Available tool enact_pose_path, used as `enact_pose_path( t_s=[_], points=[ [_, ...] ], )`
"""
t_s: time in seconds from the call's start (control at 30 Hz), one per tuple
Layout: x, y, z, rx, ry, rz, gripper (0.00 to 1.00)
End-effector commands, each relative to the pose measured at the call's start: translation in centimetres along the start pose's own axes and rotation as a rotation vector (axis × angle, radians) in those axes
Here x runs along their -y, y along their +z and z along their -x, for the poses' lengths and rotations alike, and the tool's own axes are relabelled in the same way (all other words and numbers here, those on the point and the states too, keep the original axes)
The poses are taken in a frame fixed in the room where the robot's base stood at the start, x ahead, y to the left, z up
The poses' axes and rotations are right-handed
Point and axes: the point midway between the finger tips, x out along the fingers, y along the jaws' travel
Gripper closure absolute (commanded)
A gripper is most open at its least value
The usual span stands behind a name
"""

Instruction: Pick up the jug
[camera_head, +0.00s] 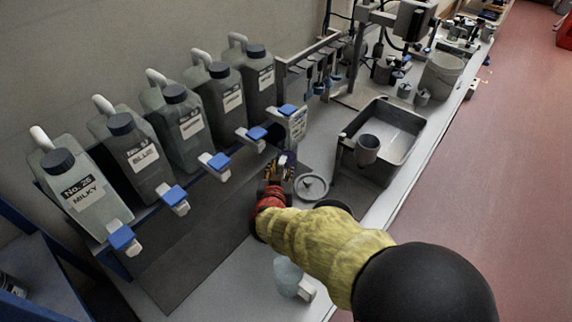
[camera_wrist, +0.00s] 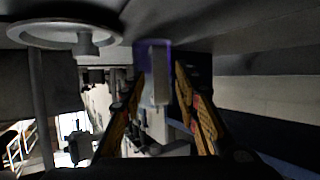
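My gripper (camera_head: 280,168) is low over the bench, in front of the row of dispensing taps. In the wrist view its two yellow-and-black fingers (camera_wrist: 160,85) stand apart. A purple-blue thing (camera_wrist: 142,58) with a pale upright bar like a jug handle (camera_wrist: 160,82) shows between the fingertips, with gaps on both sides. In the head view this thing is mostly hidden by the gripper, so I cannot tell its full shape. A pale translucent jug (camera_head: 287,276) with a white handle stands on the bench below my arm, apart from the gripper.
Several labelled grey canisters (camera_head: 88,192) with blue-topped taps (camera_head: 122,237) line the wall on the left. A round metal disc (camera_head: 311,187) is just right of my gripper. A steel sink (camera_head: 408,133) holds a grey cup (camera_head: 367,149).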

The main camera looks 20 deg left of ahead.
Motion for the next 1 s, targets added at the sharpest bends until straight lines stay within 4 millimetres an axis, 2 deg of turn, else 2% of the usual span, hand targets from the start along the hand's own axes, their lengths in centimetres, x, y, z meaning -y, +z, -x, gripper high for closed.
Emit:
enact_pose_path(
  t_s=[0.27,0.8,1.0],
  points=[
    [-0.01,-0.11,-0.32,0.0,0.0,0.0,0.69],
    [-0.01,-0.08,-0.3,0.0,0.0,-0.001,0.99],
    [-0.01,-0.08,-0.3,0.0,0.0,0.0,1.0]
  ],
)
